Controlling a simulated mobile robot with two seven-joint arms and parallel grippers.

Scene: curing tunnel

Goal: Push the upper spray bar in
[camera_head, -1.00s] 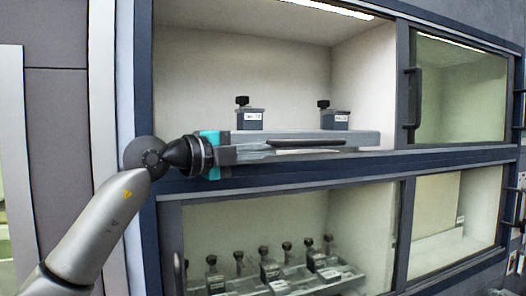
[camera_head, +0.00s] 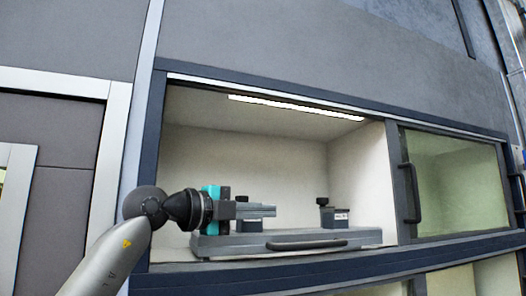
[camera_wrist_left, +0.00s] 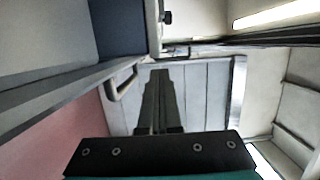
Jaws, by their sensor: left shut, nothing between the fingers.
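A long grey unit (camera_head: 215,244) with a dark handle (camera_head: 307,244) on its front lies along the floor of the upper chamber. I take it to be the upper spray bar; how far it is in is hard to tell. A dark block with a black knob (camera_head: 334,217) stands on its right part. A second block (camera_head: 249,226) is partly hidden behind my left gripper. My left gripper (camera_head: 262,210) is shut and empty, pointing right, above the unit's left half. In the left wrist view its closed fingers (camera_wrist_left: 155,100) point ahead. My right gripper is not in view.
A glass door (camera_head: 455,185) with a dark vertical handle (camera_head: 410,193) stands at the right of the opening. A lit lamp strip (camera_head: 295,107) runs along the chamber ceiling. Blue frame edges bound the opening. The middle of the chamber above the unit is clear.

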